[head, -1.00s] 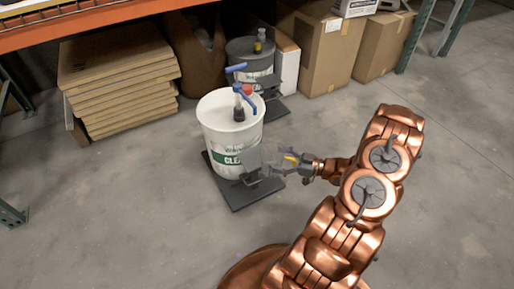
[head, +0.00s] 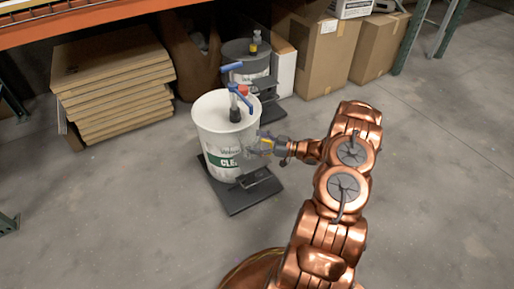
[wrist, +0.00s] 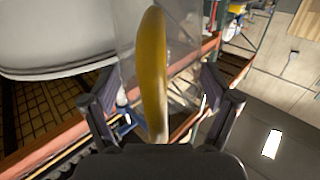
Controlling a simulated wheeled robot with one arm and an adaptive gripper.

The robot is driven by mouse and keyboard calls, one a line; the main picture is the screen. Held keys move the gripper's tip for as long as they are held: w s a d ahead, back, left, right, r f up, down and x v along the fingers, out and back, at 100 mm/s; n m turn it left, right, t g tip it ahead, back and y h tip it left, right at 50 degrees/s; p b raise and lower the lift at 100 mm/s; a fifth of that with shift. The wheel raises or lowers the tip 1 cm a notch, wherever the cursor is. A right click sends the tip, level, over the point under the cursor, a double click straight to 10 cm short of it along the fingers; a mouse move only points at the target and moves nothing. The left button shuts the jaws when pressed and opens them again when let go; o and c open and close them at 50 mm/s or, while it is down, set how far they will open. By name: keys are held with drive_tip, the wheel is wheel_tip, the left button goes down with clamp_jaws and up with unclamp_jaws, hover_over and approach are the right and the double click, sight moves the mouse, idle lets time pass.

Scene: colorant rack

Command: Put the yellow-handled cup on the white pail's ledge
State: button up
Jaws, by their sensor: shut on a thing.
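The white pail (head: 212,125) with green lettering stands upright on a black base plate (head: 240,203). A small dark ledge (head: 261,183) sticks out low at its front right. My gripper (head: 269,146) is beside the pail's right wall, above and behind the ledge. It is shut on the yellow handle (wrist: 152,75) of a clear cup (wrist: 182,40), with a finger on each side. In the head view the cup is small and partly hidden, and I cannot tell whether it touches the pail. The pail's white wall (wrist: 60,35) fills the wrist view's upper left.
A blue-handled pump (head: 235,90) rises from the pail. A grey pail (head: 240,58) stands behind it on another stand. The floor in front is clear.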

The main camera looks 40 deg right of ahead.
drive_tip(key=shift+f, duration=1.1)
drive_tip(key=o, duration=0.7)
drive_tip(key=shift+f, duration=0.1)
drive_tip(key=shift+o, duration=0.2)
drive_tip(key=shift+s+d+r, duration=0.15)
drive_tip(key=shift+r, duration=0.05)
drive_tip(key=p+v, duration=0.2)
drive_tip(key=v, duration=0.9)
drive_tip(key=shift+s+d+p, duration=0.2)
drive_tip(key=shift+s+p, duration=0.1)
drive_tip(key=shift+p, duration=0.1)
